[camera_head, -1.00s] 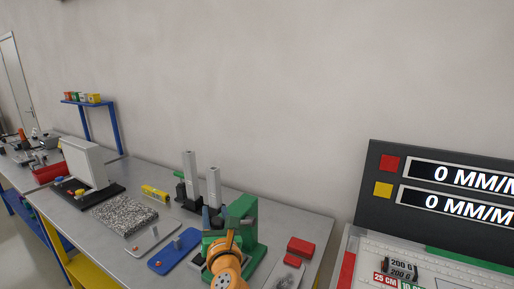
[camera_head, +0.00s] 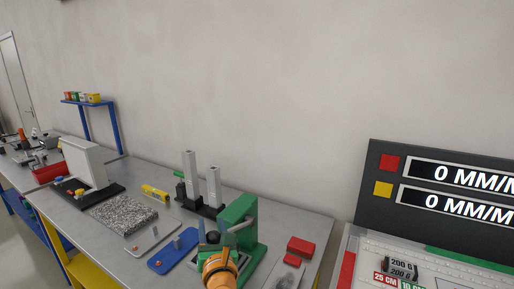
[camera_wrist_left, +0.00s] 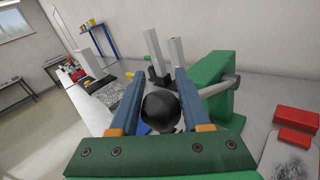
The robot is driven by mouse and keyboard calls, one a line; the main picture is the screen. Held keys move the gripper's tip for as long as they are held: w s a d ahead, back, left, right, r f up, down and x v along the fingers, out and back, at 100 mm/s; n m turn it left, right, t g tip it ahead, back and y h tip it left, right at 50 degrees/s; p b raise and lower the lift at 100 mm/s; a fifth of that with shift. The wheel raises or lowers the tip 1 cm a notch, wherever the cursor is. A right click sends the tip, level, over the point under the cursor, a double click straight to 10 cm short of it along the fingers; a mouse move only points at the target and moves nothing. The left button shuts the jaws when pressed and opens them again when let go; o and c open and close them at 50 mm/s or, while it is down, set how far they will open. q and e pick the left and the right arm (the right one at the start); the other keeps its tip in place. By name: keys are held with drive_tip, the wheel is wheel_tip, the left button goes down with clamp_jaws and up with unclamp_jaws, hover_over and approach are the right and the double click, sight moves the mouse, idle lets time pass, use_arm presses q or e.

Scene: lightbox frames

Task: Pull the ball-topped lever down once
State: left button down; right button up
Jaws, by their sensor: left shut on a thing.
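The green press (camera_head: 238,213) stands near the right end of the metal bench. It also shows in the left wrist view (camera_wrist_left: 212,70). Its lever has a grey rod (camera_wrist_left: 219,87) that comes out of the press's side and runs left toward a black ball (camera_wrist_left: 161,110). My left gripper (camera_wrist_left: 160,80) is shut on the black ball, with one blue finger on each side of it. In the head view my left gripper (camera_head: 208,241) is in front of the press, and the ball is hidden there. My right gripper is not in view.
A blue plate (camera_head: 172,252) lies left of the press. Two grey posts (camera_head: 190,178) stand behind it. Red blocks (camera_head: 300,246) lie to the right. A speckled block (camera_head: 123,214) and a yellow cylinder (camera_head: 155,193) lie farther left.

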use_arm(q)
drive_tip(key=shift+s+a+f+b, duration=0.1)
drive_tip(key=shift+s+f+b, duration=0.15)
drive_tip(key=shift+f, duration=0.45)
drive_tip(key=shift+s+a+f+b, duration=0.15)
drive_tip(key=shift+f+b, duration=0.15)
drive_tip(key=shift+f, duration=0.45)
drive_tip(key=shift+s+a+f+b, duration=0.1)
drive_tip(key=shift+s+f+b, duration=0.15)
drive_tip(key=shift+f, duration=0.55)
drive_tip(key=shift+d+f+b, duration=0.1)
drive_tip(key=shift+f+b, duration=1.7)
drive_tip(key=shift+f, duration=0.5)
drive_tip(key=c, duration=1.1)
unclamp_jaws()
drive_tip(key=shift+r, duration=0.15)
